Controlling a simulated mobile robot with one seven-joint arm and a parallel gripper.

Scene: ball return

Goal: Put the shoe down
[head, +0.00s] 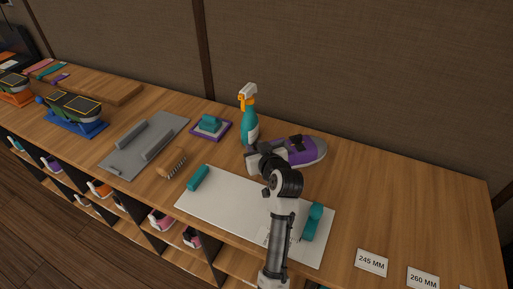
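A purple and grey shoe (305,151) is right of centre in the head view, behind the white mat (236,208). Its left end is hidden behind my gripper (257,160). My gripper is at that left end and overlaps it in the picture. Its fingers are too small and dark to show whether they are open or closed on the shoe. I cannot tell whether the shoe's sole touches the wooden counter or is slightly above it.
A teal spray bottle (250,120) stands close behind my gripper. Teal blocks (198,177) (313,221) lie at the mat's ends. A brush (172,163) and grey tray (118,160) are left. Size cards (371,262) lie front right; the counter right of the shoe is clear.

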